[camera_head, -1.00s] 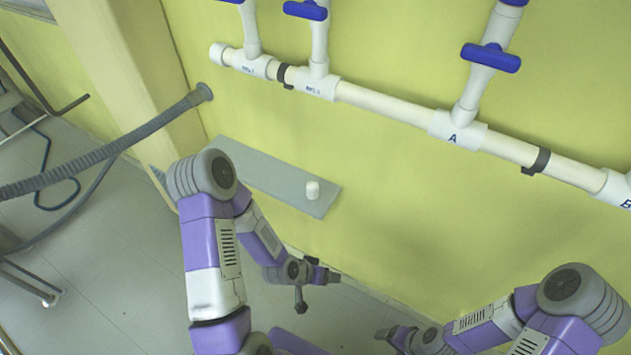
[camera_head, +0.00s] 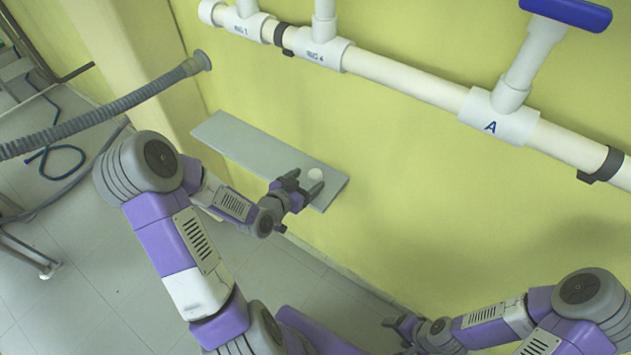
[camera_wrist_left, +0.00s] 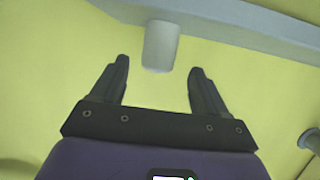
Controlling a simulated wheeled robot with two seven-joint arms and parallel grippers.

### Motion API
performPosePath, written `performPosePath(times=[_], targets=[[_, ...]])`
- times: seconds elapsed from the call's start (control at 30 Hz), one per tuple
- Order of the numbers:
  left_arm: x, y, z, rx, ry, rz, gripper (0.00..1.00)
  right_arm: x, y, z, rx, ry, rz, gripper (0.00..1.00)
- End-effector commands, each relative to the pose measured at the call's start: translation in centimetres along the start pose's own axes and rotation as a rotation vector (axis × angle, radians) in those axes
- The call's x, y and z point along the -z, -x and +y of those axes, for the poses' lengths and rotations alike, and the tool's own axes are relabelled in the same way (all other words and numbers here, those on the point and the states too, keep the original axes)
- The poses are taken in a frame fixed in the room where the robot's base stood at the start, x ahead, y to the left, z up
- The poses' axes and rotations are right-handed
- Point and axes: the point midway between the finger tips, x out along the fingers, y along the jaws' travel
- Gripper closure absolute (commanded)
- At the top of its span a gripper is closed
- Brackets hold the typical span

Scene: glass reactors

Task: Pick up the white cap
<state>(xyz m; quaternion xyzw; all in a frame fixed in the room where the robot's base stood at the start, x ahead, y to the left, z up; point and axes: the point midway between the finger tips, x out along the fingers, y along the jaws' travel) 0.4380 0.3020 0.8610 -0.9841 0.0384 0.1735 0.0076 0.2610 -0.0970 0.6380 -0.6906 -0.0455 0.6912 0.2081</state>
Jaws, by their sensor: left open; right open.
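The white cap (camera_head: 315,175) stands on a grey wall shelf (camera_head: 240,142), near the shelf's right end. My left gripper (camera_head: 305,185) is open at the shelf's front edge, with the cap close to its fingertips. In the left wrist view the cap (camera_wrist_left: 160,46) shows just beyond the open fingers (camera_wrist_left: 160,72), roughly centred between them, against the shelf (camera_wrist_left: 235,25). Whether a finger touches it I cannot tell. My right gripper (camera_head: 396,325) is open and empty at the lower middle, away from the shelf.
A grey corrugated hose (camera_head: 110,112) comes out of the wall at the left. The tiled floor below is mostly open.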

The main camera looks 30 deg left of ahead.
Motion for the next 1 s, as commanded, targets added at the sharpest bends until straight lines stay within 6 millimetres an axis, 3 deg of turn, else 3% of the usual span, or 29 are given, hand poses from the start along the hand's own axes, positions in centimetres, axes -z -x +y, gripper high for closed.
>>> performPosePath(times=[0.3,0.57,0.93,1.0], targets=[[-0.1,-4.4,0.3,-0.001,0.001,0.002,0.26,0.1,-1.1,0.4,0.000,0.000,0.001,0.26],[-0.1,-4.7,0.3,0.000,0.002,0.000,0.26,0.1,-1.1,0.4,0.000,0.000,0.001,0.26],[-0.1,-4.7,0.3,0.000,0.002,0.000,0.79,0.1,-1.1,0.4,0.000,0.000,0.001,0.26],[-0.1,-4.7,0.3,0.000,0.002,0.001,0.83,0.1,-1.1,0.4,0.000,0.000,0.001,0.26]])
